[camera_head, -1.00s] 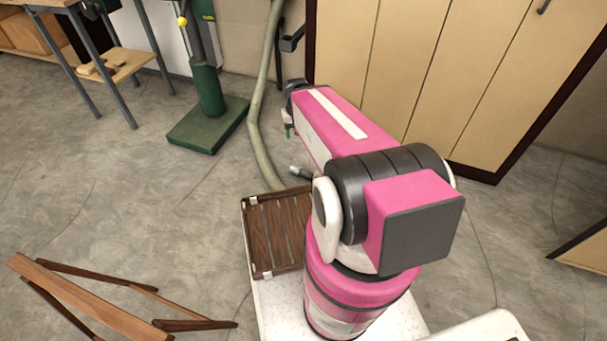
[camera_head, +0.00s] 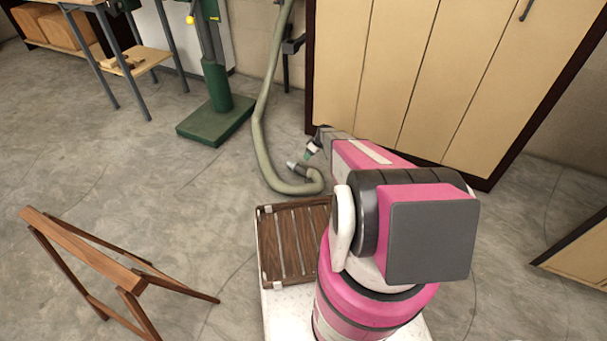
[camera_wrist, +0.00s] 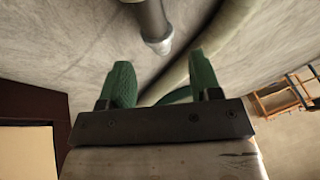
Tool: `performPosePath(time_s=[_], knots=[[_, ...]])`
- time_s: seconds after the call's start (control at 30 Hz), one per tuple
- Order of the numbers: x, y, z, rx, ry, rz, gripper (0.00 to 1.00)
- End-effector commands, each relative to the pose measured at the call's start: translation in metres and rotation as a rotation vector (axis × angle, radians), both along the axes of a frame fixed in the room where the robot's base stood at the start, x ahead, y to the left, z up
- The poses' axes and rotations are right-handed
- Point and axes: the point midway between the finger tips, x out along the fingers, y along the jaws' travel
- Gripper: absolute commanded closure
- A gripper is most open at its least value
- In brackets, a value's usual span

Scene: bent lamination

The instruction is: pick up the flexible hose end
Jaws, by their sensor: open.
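The flexible hose (camera_head: 262,135) is a grey-green tube that comes down the wall and curls on the floor. Its end (camera_head: 297,168) is a dark cuff with a pale metal tip, lying on the floor near the curl. My gripper (camera_head: 308,154) is just above and beside the hose end in the head view. In the wrist view my gripper (camera_wrist: 160,85) has two green fingers wide apart with nothing between them. The hose end (camera_wrist: 154,25) points down from the top, beyond the fingertips. The hose (camera_wrist: 205,50) runs behind the right finger.
A slatted wooden tray (camera_head: 292,244) sits on my base. A tan cabinet (camera_head: 400,70) stands close to the right. A green machine stand (camera_head: 215,118) is left of the hose. A wooden folding stand (camera_head: 100,255) is at front left. Open floor lies between them.

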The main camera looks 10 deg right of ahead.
Motion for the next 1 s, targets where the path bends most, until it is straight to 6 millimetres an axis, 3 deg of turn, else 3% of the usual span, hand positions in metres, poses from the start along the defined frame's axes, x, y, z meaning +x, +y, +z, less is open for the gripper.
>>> performPosePath(time_s=[0.03, 0.1, 0.27, 0.6, 0.83, 1.0], knots=[[0.011, -0.003, -0.016, 0.007, -0.01, 0.012, 0.42], [0.014, -0.005, -0.025, 0.015, -0.021, 0.026, 0.42], [0.016, -0.003, -0.036, 0.02, -0.029, 0.037, 0.42], [0.018, 0.017, -0.076, 0.019, -0.029, 0.036, 0.42], [0.018, 0.024, -0.087, 0.019, -0.029, 0.036, 0.42], [0.019, 0.037, -0.106, 0.019, -0.028, 0.037, 0.42]])
